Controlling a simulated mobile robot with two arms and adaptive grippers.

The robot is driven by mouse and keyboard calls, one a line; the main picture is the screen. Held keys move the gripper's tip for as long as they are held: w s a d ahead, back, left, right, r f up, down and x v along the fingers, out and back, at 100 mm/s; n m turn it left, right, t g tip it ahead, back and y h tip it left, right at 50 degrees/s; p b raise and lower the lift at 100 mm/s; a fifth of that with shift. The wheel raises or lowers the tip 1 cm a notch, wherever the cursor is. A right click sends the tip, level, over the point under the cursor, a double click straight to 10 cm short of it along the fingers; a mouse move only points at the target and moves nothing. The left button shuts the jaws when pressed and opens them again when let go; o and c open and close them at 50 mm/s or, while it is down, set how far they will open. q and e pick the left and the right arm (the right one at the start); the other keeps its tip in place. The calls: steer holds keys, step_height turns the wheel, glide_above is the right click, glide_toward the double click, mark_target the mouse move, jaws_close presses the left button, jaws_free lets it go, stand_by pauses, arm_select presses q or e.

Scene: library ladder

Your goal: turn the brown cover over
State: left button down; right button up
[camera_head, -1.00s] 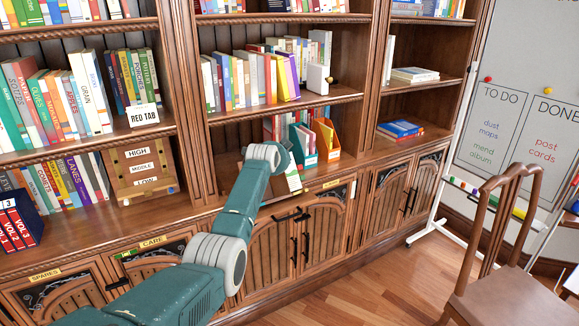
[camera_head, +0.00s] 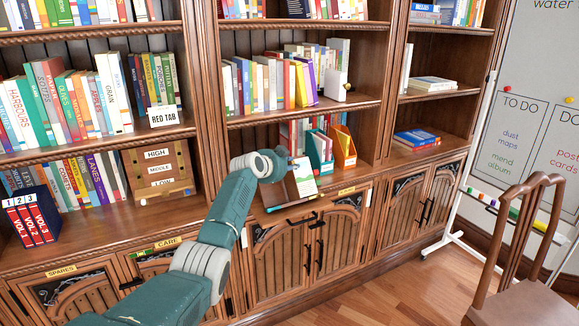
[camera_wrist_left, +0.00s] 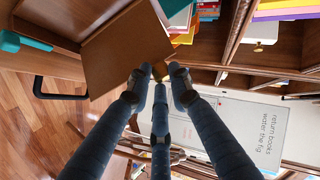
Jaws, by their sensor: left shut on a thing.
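The brown cover (camera_wrist_left: 125,48) is a flat brown board, seen tilted in the left wrist view. In the head view it shows only in part, as a brown surface (camera_head: 278,192) on the cabinet ledge, with a white and green page (camera_head: 305,178) upright beside it. My left gripper (camera_wrist_left: 160,73) has its dark fingertips closed together at the cover's near corner, shut on its edge. In the head view the left gripper (camera_head: 291,163) is small and partly hidden behind my wrist. My right gripper is in neither view.
Teal and orange file holders (camera_head: 343,147) stand just right of the page. A wooden HIGH/MIDDLE/LOW board (camera_head: 158,171) stands to the left. Bookshelves rise behind. A chair (camera_head: 515,245) and whiteboard (camera_head: 535,120) are at right; floor between is clear.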

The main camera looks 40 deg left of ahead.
arm_select(q)
steer(key=c, duration=1.6)
jaws_free()
steer(key=shift+w+d+r, duration=0.15)
steer(key=shift+d, duration=0.1)
steer(key=shift+c, duration=0.2)
steer(key=shift+d, duration=0.1)
steer(key=v, duration=1.2)
